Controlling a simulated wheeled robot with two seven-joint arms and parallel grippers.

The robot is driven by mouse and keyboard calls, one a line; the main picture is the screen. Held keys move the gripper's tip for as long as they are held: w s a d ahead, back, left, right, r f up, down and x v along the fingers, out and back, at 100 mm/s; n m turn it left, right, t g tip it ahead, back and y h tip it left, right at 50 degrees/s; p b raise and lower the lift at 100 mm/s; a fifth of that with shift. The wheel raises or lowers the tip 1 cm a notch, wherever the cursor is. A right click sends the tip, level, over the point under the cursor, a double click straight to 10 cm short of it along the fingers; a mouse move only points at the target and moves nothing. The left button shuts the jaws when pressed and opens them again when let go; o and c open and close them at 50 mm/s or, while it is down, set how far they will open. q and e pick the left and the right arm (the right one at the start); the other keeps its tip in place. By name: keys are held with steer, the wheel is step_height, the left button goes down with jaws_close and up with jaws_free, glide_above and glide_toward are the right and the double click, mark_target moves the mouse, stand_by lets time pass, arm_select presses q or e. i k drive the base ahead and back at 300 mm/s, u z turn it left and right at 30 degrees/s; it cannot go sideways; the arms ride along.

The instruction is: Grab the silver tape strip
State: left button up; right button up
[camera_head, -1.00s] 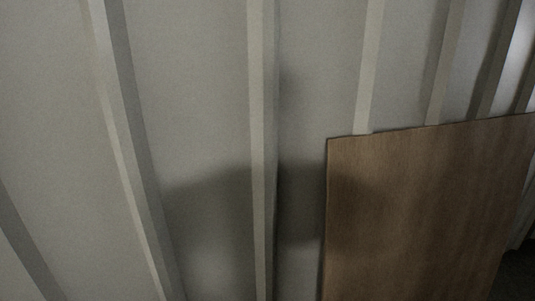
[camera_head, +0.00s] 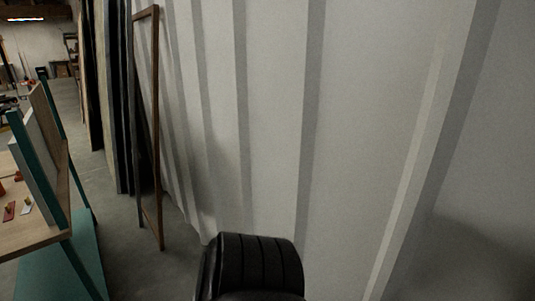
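I cannot make out a silver tape strip in this view. A wooden table (camera_head: 38,238) with teal legs stands at the left edge. Small red and pale items (camera_head: 27,207) lie on it, too small to identify. Neither of my grippers is in view.
A light ribbed metal wall (camera_head: 350,120) fills the middle and right. A tall brown wooden frame (camera_head: 157,130) leans by it. A black ribbed rounded object (camera_head: 260,262) is at the bottom centre; I cannot tell what it is. Grey floor (camera_head: 130,255) is open between table and wall.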

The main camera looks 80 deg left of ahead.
mark_target(29, 200)
steer(key=u, duration=4.15)
steer(key=i, duration=1.15)
